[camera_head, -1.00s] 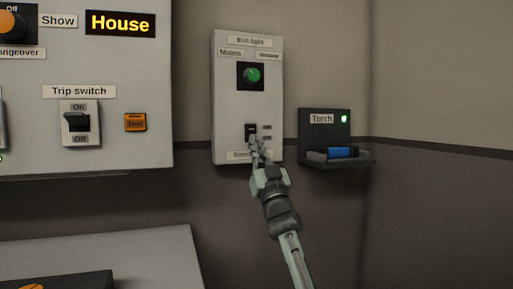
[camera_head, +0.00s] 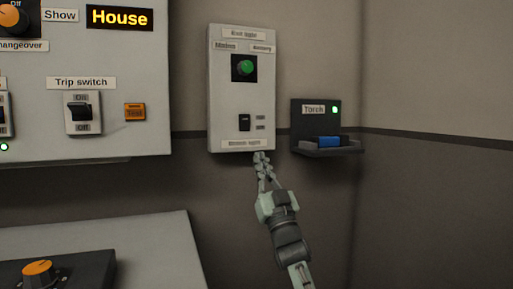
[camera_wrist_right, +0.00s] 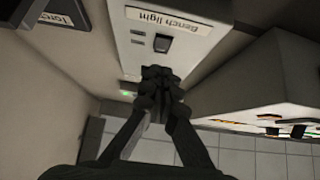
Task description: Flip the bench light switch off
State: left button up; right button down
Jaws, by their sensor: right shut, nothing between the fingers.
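The bench light switch (camera_head: 244,123) is a small black rocker on the lower part of a white wall box (camera_head: 219,90), above a "Bench light" label (camera_head: 242,144). The switch also shows in the right wrist view (camera_wrist_right: 162,43), near the label there (camera_wrist_right: 166,20). I cannot tell which way the rocker is tipped. My right gripper (camera_head: 261,156) is shut and empty, its tips just below the box's lower edge. In the right wrist view its closed fingers (camera_wrist_right: 158,75) are close to the switch but apart from it. My left gripper is not in view.
A torch holder (camera_head: 316,110) with a blue torch (camera_head: 328,142) is right of the box. A large panel with a trip switch (camera_head: 82,112) and an orange test button (camera_head: 134,112) is left. A console with an orange knob (camera_head: 38,268) is lower left.

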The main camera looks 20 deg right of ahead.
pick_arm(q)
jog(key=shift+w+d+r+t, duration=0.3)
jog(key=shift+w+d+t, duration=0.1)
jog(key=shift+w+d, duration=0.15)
pick_arm(e)
jog(key=shift+v, duration=1.1)
jog(key=shift+w+f, duration=0.1)
jog(key=shift+f, duration=0.05)
